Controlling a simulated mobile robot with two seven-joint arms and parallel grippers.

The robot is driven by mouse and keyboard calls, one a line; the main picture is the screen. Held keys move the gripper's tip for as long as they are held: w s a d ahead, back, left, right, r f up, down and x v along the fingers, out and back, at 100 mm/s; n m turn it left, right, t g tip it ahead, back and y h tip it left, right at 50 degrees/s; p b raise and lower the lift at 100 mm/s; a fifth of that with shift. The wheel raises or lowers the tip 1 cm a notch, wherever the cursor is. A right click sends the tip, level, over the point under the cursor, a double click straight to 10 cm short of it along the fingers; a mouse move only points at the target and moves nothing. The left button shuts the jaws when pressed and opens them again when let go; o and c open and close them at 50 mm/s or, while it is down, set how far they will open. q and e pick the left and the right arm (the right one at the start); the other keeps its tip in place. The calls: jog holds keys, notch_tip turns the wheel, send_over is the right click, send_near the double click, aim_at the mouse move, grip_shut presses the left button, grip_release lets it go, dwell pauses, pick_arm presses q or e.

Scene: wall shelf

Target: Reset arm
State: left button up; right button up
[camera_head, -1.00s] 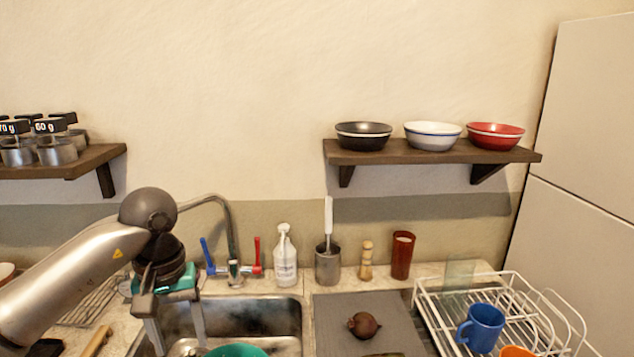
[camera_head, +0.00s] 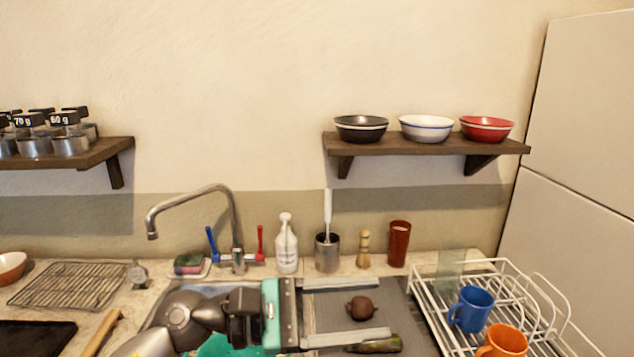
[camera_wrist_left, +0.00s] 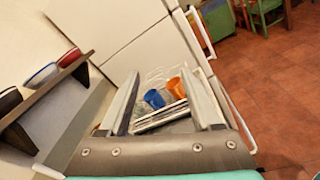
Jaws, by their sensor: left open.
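My left gripper (camera_head: 384,309) is open and points to the right over the grey board (camera_head: 410,318) beside the sink. Its two fingers are apart and nothing is held between them. A dark red onion (camera_head: 361,308) shows between the fingers in the head view, lying on the board behind them. In the left wrist view the gripper (camera_wrist_left: 160,74) faces the white dish rack (camera_wrist_left: 158,124), with a blue mug (camera_wrist_left: 154,99) and an orange mug (camera_wrist_left: 175,87) beyond the fingers. My right gripper is not in view.
The rack (camera_head: 425,318) stands right of the board. A curved faucet (camera_head: 236,225), a soap bottle (camera_head: 286,248), a utensil holder (camera_head: 327,254) and a red cup (camera_head: 399,243) line the back. A wall shelf (camera_head: 425,146) holds three bowls. Space above the counter is free.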

pick_arm(q)
jog(key=w+a+r+n+t+y, duration=0.2)
jog(key=w+a+r+n+t, duration=0.15)
jog(key=n+t, duration=0.65)
jog(key=w+a+r+n+t+y, duration=0.15)
jog(key=a+n+t, duration=0.4)
jog(key=n, duration=0.85)
jog(key=a+f+n+g+y, duration=0.2)
jog(key=a+f+n+y, duration=1.05)
jog(key=n, duration=0.85)
jog(key=s+f+n+g+y, duration=0.1)
jog(key=s+f+n+g, duration=1.05)
jog(key=s+f, duration=0.9)
jog(key=s+f+g+b, duration=0.1)
jog(key=s+f+b, duration=0.15)
jog(key=f, duration=1.05)
jog(key=s+f+g+b, duration=0.1)
jog(key=f+b, duration=0.2)
jog(key=f, duration=0.9)
jog(key=s+a+f+b, duration=0.1)
jog(key=s+f+b, duration=0.1)
jog(key=s+f, duration=0.6)
jog(key=s+a+f+g+b, duration=0.1)
jog(key=s+f+b, duration=0.1)
jog(key=s+f, duration=0.6)
notch_tip(320, 180, down, 4)
jog(key=shift+a+r+m, duration=0.1)
jog(key=shift+a+m, duration=0.25)
